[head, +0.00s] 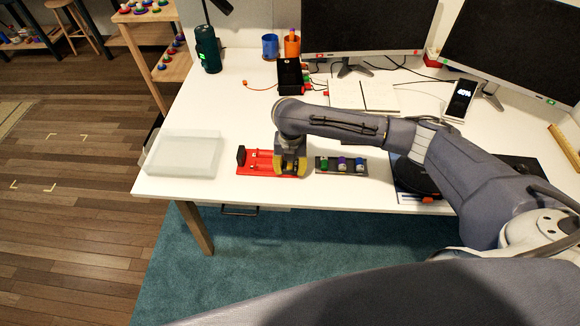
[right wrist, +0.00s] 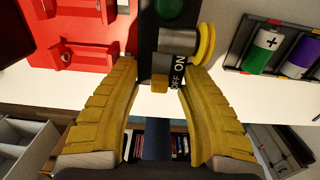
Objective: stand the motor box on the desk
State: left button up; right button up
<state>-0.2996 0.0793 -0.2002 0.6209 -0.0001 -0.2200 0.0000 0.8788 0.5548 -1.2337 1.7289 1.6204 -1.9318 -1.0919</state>
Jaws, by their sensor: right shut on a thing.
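My right gripper (head: 290,166) is low over the front of the desk, at the right end of a red base (head: 268,170). In the right wrist view its two yellow fingers (right wrist: 158,84) close around the motor box (right wrist: 160,18), a dark body with a grey cylinder, a yellow wheel and an ON/OFF label. In the head view the gripper mostly hides the box. Whether the box touches the desk I cannot tell. The red base also shows in the right wrist view (right wrist: 75,25). My left gripper is out of view.
A dark holder with several batteries (head: 341,166) lies just right of the gripper. A clear tray (head: 185,153) sits at the desk's left front corner. Monitors (head: 365,28), cups and an open notebook (head: 362,95) stand farther back. The white desk (head: 215,105) is bare behind the tray.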

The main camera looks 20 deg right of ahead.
jog(key=o, duration=1.3)
jog(key=shift+o, duration=0.2)
notch_tip(320, 180, up, 12)
